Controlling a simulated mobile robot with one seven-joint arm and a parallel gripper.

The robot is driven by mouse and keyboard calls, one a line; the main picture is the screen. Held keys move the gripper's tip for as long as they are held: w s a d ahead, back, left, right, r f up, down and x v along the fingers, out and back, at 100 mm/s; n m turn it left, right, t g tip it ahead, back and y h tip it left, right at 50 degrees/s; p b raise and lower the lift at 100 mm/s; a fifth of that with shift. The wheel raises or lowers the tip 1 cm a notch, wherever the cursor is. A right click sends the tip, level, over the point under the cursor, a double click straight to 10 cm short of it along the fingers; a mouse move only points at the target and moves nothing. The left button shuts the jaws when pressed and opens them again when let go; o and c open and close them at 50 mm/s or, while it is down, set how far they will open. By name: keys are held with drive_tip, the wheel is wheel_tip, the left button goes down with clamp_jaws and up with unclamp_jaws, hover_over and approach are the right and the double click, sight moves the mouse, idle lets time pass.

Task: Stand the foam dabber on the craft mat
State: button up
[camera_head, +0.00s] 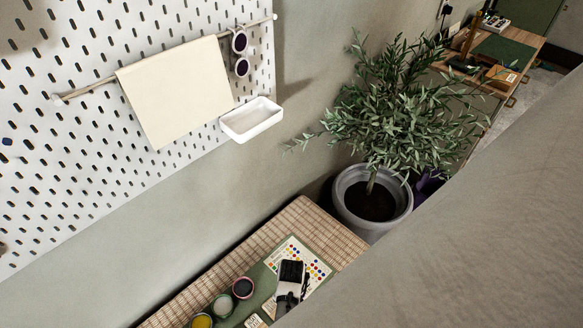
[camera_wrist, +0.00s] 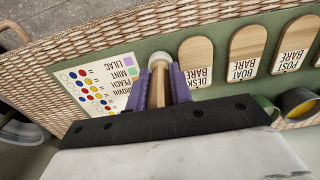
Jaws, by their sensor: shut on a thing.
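My gripper (camera_wrist: 159,74) is shut on the foam dabber, its two purple fingers on either side of the pale wooden handle. The dabber (camera_wrist: 159,60) has a rounded whitish end that shows beyond the fingertips in the wrist view. It is over the green craft mat (camera_wrist: 219,45), beside the colour chart; whether its end touches the mat I cannot tell. In the head view the mat (camera_head: 263,284) lies on a woven bench top, and my gripper's dark and white body is over it, hiding the dabber.
The colour chart (camera_wrist: 95,82) lies left of the dabber. Wooden tags, such as the one marked BOAT BARE (camera_wrist: 247,50), lie to its right. Several paint jars, one dark (camera_head: 243,287), stand left of my gripper in the head view. A potted tree (camera_head: 372,205) stands beyond the bench.

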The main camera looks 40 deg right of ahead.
drive_tip(key=shift+f, duration=0.15)
drive_tip(key=o, duration=0.9)
wheel_tip(320, 180, up, 12)
drive_tip(key=shift+r, duration=0.25)
